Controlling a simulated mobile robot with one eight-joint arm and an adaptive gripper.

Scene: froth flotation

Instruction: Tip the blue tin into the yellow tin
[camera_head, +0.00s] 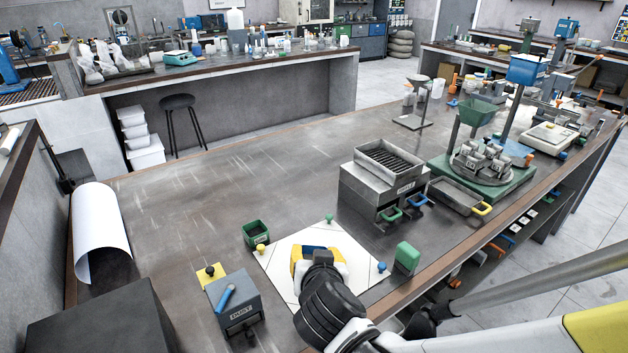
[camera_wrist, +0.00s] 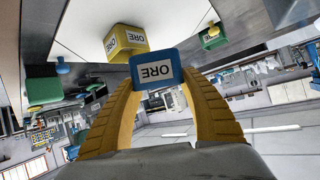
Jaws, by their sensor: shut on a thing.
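The blue tin (camera_wrist: 156,70), with a white ORE label, is between the yellow fingers of my gripper (camera_wrist: 158,82) in the wrist view. My gripper is shut on it. The yellow tin (camera_wrist: 125,40), also labelled ORE, stands on the white mat (camera_wrist: 75,30), just beyond the blue tin and a little to its left. In the head view my gripper (camera_head: 316,254) is over the white mat (camera_head: 284,270), with a bit of the blue tin (camera_head: 314,248) showing between the fingers. I cannot pick out the yellow tin there. The tins' contents are hidden.
A small green tin (camera_head: 256,233) stands beyond the mat's left corner. A green block (camera_head: 407,257) stands to its right. A grey dust box (camera_head: 235,302) is left of the mat. A metal tray unit (camera_head: 385,180) stands behind.

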